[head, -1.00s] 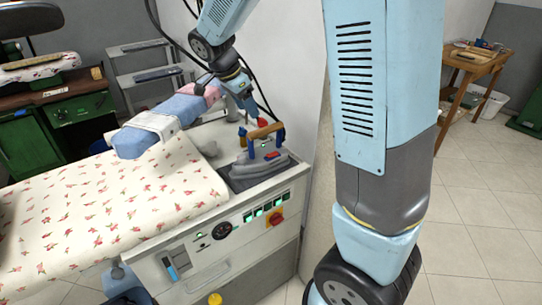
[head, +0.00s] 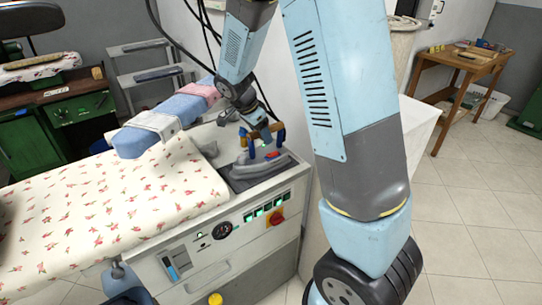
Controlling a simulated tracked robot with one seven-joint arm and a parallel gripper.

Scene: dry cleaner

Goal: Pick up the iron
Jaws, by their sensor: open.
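The iron (head: 256,168) rests on a dark pad (head: 240,183) at the right end of the ironing station, with a grey body and a brown handle along its top. My gripper (head: 265,138) is open right at the iron's handle, with its blue-tipped fingers on either side of it. The gripper and wrist cover part of the handle. I cannot tell whether the fingers touch it.
The ironing station (head: 285,190) has a front panel with a gauge and a red-and-yellow switch. A floral padded board (head: 110,210) extends left. A blue sleeve board (head: 150,140) stands close behind. A wooden table (head: 470,68) is at the right, with open tiled floor before it.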

